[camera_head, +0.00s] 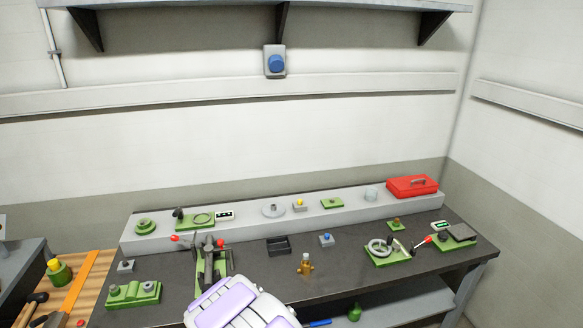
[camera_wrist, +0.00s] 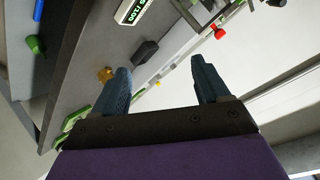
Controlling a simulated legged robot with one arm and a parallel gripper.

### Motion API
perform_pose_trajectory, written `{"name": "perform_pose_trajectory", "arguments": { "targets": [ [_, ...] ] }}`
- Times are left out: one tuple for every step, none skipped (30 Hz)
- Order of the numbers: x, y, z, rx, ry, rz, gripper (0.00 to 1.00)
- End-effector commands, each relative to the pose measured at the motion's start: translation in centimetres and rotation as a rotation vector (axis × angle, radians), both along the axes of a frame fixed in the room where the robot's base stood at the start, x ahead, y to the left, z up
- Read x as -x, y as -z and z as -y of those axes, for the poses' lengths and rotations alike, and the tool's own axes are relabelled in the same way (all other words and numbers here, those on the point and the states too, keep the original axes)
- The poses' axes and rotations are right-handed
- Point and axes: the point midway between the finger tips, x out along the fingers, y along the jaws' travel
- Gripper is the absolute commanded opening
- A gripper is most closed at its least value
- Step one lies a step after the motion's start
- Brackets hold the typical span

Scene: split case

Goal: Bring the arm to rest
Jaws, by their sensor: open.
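My gripper (camera_wrist: 158,82) shows in the wrist view with its two dark blue fingers wide apart. It is open, with nothing between the fingers. The wrist view is tilted, with the bench on the left and the pale wall on the right. In the head view my arm (camera_head: 238,306), white and lilac, reaches in from the bottom edge in front of the bench. The fingers are not clearly visible in the head view.
The dark bench (camera_head: 345,276) carries several green-based fixtures, a small brass bottle (camera_head: 305,264) and a black tray (camera_head: 278,245). A red box (camera_head: 411,186) sits on the raised grey ledge (camera_head: 335,215). A lower shelf (camera_head: 395,302) holds a green bottle (camera_head: 354,312). Above the bench, the space before the wall is clear.

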Motion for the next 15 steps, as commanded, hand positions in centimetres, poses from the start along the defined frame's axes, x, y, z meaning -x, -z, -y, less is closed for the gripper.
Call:
{"name": "perform_pose_trajectory", "arguments": {
  "targets": [
    [-0.1, -1.2, 1.3, 0.012, 0.002, -0.032, 0.75],
    [0.1, -1.8, 2.0, 0.020, -0.002, -0.058, 0.75],
    [0.4, -2.4, 2.9, 0.034, -0.006, -0.091, 0.75],
    [0.7, -2.8, 3.6, 0.043, -0.011, -0.119, 0.75],
    [1.1, -3.4, 4.3, 0.053, -0.015, -0.140, 0.75],
    [1.7, -3.9, 5.3, 0.066, -0.022, -0.179, 0.75],
    [2.1, -4.4, 6.0, 0.075, -0.028, -0.202, 0.75],
    [2.6, -4.9, 6.8, 0.084, -0.034, -0.228, 0.75],
    [3.3, -5.5, 7.7, 0.096, -0.043, -0.259, 0.75],
    [3.9, -6.0, 8.4, 0.104, -0.050, -0.287, 0.75],
    [4.5, -6.6, 9.1, 0.113, -0.058, -0.307, 0.75],
    [5.4, -7.1, 10.0, 0.123, -0.069, -0.343, 0.75],
    [6.1, -7.7, 10.7, 0.131, -0.077, -0.365, 0.75],
    [6.9, -8.1, 11.4, 0.137, -0.086, -0.391, 0.75],
    [8.0, -8.7, 12.4, 0.149, -0.099, -0.423, 0.75]
  ]
}}
